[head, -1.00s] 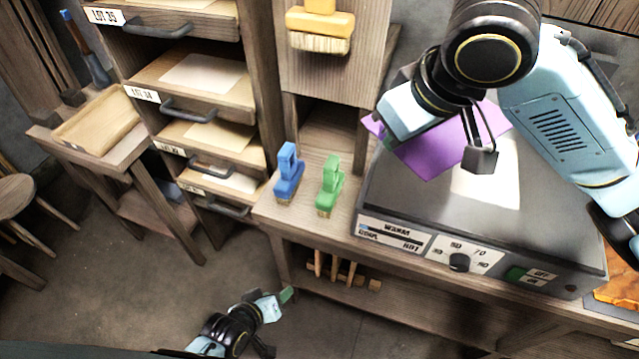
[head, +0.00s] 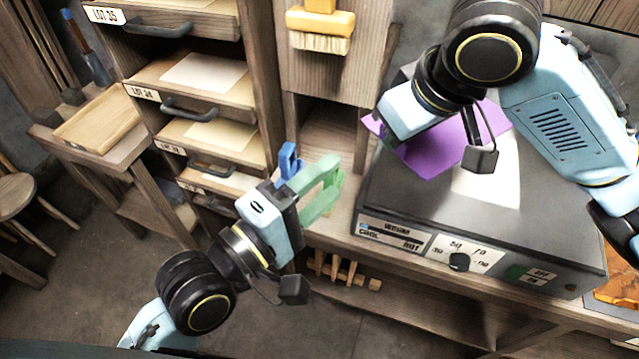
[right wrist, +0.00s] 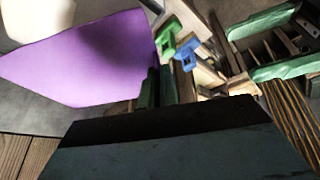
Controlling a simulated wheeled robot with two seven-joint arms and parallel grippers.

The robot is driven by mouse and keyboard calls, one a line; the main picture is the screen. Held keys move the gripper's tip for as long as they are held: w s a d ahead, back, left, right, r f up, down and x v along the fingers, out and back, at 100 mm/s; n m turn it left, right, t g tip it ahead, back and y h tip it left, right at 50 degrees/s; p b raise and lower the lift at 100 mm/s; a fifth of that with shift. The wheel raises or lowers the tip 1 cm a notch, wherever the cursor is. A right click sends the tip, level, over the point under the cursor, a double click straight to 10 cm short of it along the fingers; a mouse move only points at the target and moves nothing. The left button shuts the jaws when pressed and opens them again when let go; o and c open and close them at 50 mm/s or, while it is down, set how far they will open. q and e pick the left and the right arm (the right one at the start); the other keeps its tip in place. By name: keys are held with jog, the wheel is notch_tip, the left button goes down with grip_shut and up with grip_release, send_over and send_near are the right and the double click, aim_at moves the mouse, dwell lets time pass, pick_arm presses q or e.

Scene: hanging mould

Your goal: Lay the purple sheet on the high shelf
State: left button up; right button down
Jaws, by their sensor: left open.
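The purple sheet (head: 440,150) is over the grey heating plate (head: 400,195) on the bench, partly above a white sheet (head: 490,185). It also shows at the left of the right wrist view (right wrist: 85,60). My right gripper (right wrist: 156,88) has its green fingers close together at one corner of the sheet and appears shut on it. In the head view my own wrist hides most of these fingers. My left gripper (head: 325,188) is open and empty in front of the bench's left end, with its fingers toward the brushes. I cannot tell which shelf is the high one.
A blue brush (head: 288,160) and a green brush (right wrist: 165,38) stand left of the plate, partly behind my left gripper. A rack of labelled shelves (head: 165,130) with pale sheets stands to the left. A yellow brush (head: 320,25) hangs above. The floor in front is clear.

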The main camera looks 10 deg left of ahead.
aim_at(382, 137)
pick_arm(q)
jog(key=x, duration=1.1)
jog(key=shift+w+d, duration=0.25)
jog(key=shift+w, duration=0.1)
jog(key=shift+c, duration=0.4)
